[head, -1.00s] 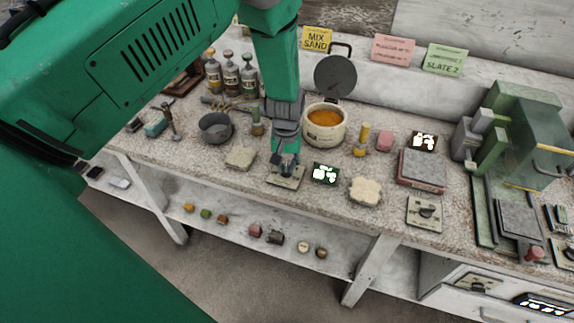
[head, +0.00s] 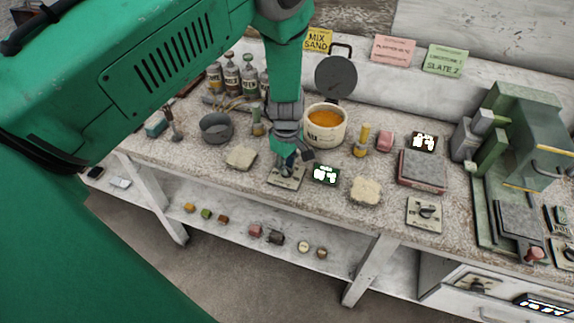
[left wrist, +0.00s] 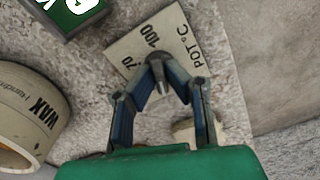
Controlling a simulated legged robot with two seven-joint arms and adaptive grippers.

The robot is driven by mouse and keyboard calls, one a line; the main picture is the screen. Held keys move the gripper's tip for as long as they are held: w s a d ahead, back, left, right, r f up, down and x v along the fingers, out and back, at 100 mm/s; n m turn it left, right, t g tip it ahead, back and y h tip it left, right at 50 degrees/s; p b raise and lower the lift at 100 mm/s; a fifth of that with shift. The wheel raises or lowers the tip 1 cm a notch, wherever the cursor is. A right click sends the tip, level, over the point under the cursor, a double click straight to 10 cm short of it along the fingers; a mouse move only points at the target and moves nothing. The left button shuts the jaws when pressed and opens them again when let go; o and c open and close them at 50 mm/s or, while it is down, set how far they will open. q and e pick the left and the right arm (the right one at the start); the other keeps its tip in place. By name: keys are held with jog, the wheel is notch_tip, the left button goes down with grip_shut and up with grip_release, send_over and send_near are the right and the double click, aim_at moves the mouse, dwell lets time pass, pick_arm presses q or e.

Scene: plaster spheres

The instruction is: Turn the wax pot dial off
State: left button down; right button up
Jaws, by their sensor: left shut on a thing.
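The wax pot (head: 322,136) is a cream pot of orange wax with its dark lid raised behind it; its WAX label shows in the left wrist view (left wrist: 42,108). The pot dial plate (head: 290,183) lies on the bench in front of it. In the left wrist view the plate (left wrist: 128,48) reads "POT °C" with 70 and 100. My left gripper (head: 287,168) points down over the plate. Its blue fingers (left wrist: 160,68) are shut on the grey dial knob (left wrist: 156,57), which they partly hide. My right gripper is not in view.
A small green display (head: 325,174) sits right of the dial plate; its digits are blurred. A pale block (head: 240,158) lies to the left, and a pale lumpy slab (head: 366,191) to the right. A second dial plate (head: 425,214) is farther right.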

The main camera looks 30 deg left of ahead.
pick_arm(q)
jog(key=n, duration=0.6)
jog(key=shift+w+r+n, duration=0.15)
jog(key=shift+w+n, duration=0.05)
jog(key=shift+n, duration=0.1)
dwell(0.5)
jog(key=c, duration=1.6)
grip_release()
jog(key=shift+d, duration=0.1)
jog(key=shift+r, duration=0.35)
notch_tip(320, 180, up, 11)
jog(key=shift+r, duration=0.1)
